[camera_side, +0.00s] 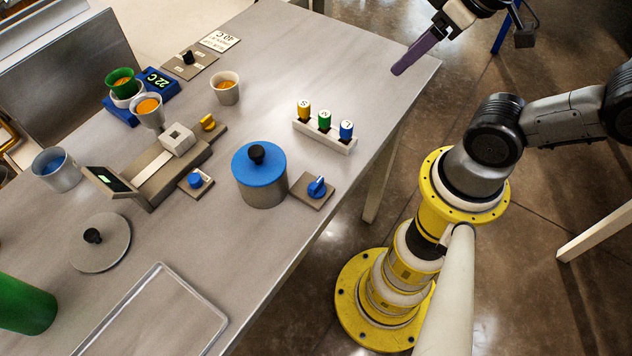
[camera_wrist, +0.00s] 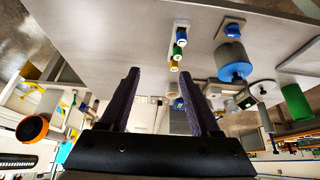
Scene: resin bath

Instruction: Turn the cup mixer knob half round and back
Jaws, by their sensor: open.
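My gripper (camera_side: 399,69) is high at the top right in the side view, over the table's right end, with nothing in it. Its dark purple fingers stand apart in the wrist view (camera_wrist: 160,72). No knob is labelled as the cup mixer's, so I cannot tell which it is. A blue knob (camera_side: 316,187) sits on a grey plate right of the blue-lidded pot (camera_side: 259,180). Another blue knob (camera_side: 195,180) and a yellow knob (camera_side: 207,123) are by the long grey device with a screen (camera_side: 150,178). A black knob (camera_side: 188,58) is on a plate at the back. My gripper is apart from all of them.
A white rack (camera_side: 325,141) with yellow, green and blue capped vials stands near the table's right edge. Cups stand at the back, one on a blue unit (camera_side: 160,83) reading 22 C. A loose lid (camera_side: 100,243), tray (camera_side: 158,315) and green cylinder (camera_side: 22,305) are in front.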

